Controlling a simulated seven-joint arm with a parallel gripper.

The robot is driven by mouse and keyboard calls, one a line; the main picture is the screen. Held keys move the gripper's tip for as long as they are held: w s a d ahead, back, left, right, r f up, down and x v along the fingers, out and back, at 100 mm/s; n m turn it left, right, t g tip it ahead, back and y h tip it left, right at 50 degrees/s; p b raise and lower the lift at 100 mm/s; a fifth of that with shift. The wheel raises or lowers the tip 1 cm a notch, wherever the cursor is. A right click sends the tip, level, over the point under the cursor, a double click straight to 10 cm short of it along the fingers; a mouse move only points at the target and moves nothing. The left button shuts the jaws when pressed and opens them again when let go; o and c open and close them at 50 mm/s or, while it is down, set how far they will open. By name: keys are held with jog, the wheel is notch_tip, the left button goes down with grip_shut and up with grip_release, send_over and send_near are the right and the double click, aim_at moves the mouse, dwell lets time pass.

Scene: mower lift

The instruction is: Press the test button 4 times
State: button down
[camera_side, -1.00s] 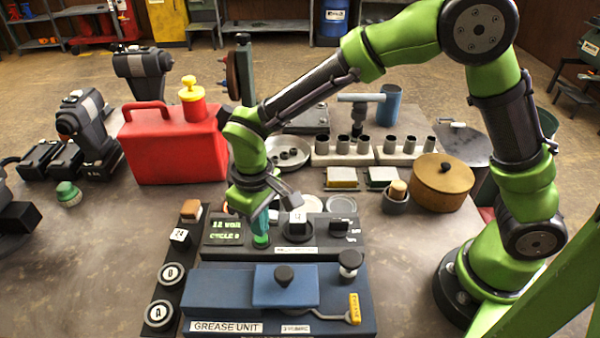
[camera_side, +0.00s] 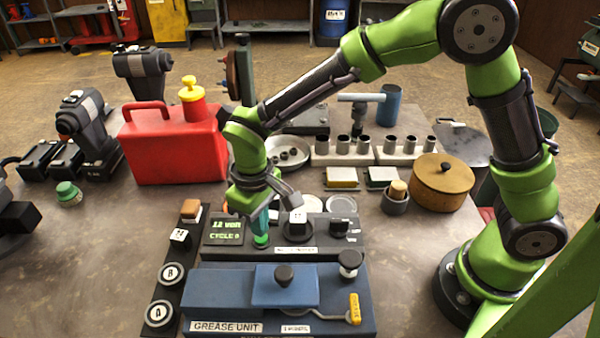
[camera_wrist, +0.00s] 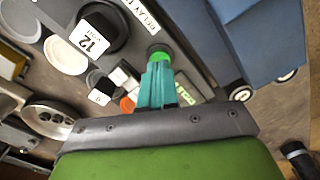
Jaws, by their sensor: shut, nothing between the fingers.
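The green button (camera_wrist: 160,56) sits on top of the dark relay tester box (camera_side: 325,225), beside its lit display. My gripper (camera_wrist: 156,68) has teal fingers, closed together and empty. They point down at the green button, and the tips are over it, at or very near its top. Whether they touch it is hard to tell. In the side view the button (camera_side: 261,240) is partly covered by the fingers. The display (camera_side: 226,231) shows green text, "12 VOLT" above a "CYCLE" line whose digit is hard to read.
A dark knob with a white "12 volt" face (camera_wrist: 92,40) stands close beside my fingers. The blue grease unit (camera_side: 220,287) lies in front of the box. A strip with A and B buttons (camera_side: 165,290) is at left. A red can (camera_side: 175,145) stands behind.

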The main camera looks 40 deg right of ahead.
jog(key=shift+f, duration=1.1)
jog(key=shift+r, duration=2.3)
notch_tip(320, 180, up, 4)
jog(key=shift+f, duration=3.2)
jog(key=shift+f, duration=1.1)
jog(key=shift+r, duration=2.3)
